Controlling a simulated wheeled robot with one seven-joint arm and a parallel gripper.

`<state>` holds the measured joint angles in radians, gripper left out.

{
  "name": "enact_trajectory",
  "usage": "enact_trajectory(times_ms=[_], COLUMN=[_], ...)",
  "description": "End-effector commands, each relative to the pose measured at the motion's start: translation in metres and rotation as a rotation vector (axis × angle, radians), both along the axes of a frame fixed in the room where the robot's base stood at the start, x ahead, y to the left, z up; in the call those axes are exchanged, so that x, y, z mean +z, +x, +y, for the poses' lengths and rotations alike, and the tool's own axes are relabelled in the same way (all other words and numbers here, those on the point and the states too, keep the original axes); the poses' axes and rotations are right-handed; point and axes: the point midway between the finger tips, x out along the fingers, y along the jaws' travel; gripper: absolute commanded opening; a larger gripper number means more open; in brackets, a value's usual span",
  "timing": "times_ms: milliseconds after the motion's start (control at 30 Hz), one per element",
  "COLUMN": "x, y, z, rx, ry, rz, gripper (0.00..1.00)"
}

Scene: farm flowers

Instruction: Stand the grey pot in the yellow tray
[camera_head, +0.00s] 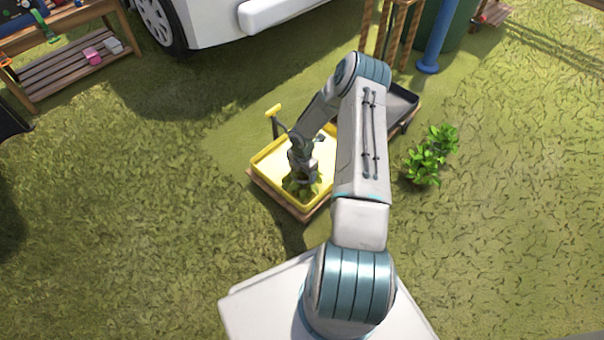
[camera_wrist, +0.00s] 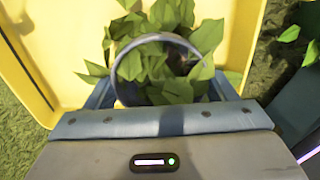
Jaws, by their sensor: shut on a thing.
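The yellow tray (camera_head: 272,187) lies at the middle of the head view, left of my arm. It also shows in the wrist view (camera_wrist: 60,45), behind and to the left of the pot. My gripper (camera_head: 303,168) is over the tray, pointing down. In the wrist view my gripper (camera_wrist: 162,85) is shut on the grey pot (camera_wrist: 117,68), with one finger on each side. Leafy green plants (camera_wrist: 160,65) fill the pot and hide part of its rim. The pot is within the tray's outline; I cannot tell whether its base touches the tray's floor.
A dark grey tray (camera_head: 402,103) is behind my arm on the right. A leafy plant (camera_head: 432,157) stands on the grass to the right. A white vehicle (camera_head: 215,25) and a slatted wooden bench (camera_head: 70,72) are at the back. Grass at left is clear.

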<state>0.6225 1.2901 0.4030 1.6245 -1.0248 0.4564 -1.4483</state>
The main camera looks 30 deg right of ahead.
Motion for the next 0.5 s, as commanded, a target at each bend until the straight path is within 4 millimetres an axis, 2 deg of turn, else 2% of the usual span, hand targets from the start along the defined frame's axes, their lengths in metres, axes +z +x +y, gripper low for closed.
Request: enact_trajectory(times_ms=[167, 200, 267, 300, 500], x=[-0.0036, -0.0041, -0.0030, -0.0030, -0.0029], y=[0.0002, -0.0001, -0.0001, -0.0002, -0.0002], z=[0.0001, 0.0000, 0.0000, -0.0001, -0.0003], rx=[0.000, 0.000, 0.000, 0.000, 0.000], ry=[0.000, 0.000, 0.000, 0.000, 0.000], rz=[0.000, 0.000, 0.000, 0.000, 0.000], gripper=[0.46, 0.80, 0.97, 0.99, 0.99])
